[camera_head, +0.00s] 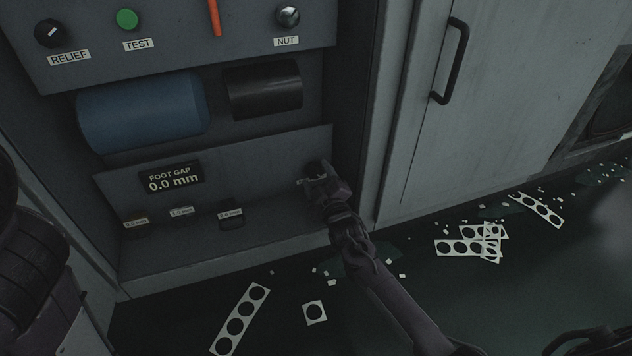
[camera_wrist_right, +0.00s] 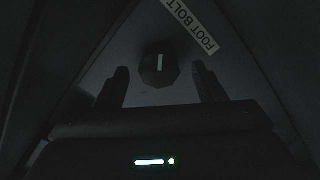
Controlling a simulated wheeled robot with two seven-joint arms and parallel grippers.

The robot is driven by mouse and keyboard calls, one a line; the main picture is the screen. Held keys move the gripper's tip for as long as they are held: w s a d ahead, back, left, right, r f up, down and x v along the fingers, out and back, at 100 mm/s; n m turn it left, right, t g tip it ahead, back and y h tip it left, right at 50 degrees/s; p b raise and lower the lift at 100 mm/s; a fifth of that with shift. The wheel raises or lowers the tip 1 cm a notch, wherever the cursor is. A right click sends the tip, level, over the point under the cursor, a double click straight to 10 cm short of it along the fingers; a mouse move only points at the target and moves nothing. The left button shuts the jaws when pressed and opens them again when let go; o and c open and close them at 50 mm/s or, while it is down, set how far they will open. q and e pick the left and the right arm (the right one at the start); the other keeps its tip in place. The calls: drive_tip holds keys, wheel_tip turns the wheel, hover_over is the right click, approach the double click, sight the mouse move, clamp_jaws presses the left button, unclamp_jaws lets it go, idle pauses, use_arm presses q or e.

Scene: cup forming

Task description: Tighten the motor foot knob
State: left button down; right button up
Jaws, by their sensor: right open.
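The motor foot knob is a dark faceted knob (camera_wrist_right: 159,70) with a pale line on its face, below a "FOOT BOLT" label (camera_wrist_right: 191,24) in the right wrist view. In the head view the knob (camera_head: 316,168) shows only partly at the right end of the lower panel, behind my gripper. My right gripper (camera_head: 318,186) is at that spot. In the right wrist view its two fingers (camera_wrist_right: 161,85) are open, one on each side below the knob, with nothing between them. Contact cannot be told. My left gripper is not in view.
The display (camera_head: 173,178) reads "FOOT GAP 0.0 mm". A blue motor cylinder (camera_head: 142,112) and a black cylinder (camera_head: 264,89) sit above. RELIEF (camera_head: 48,33), TEST (camera_head: 127,19) and NUT (camera_head: 288,16) controls line the top. Punched metal strips (camera_head: 240,319) litter the floor.

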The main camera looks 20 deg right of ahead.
drive_tip(key=shift+w, duration=0.6)
drive_tip(key=c, duration=1)
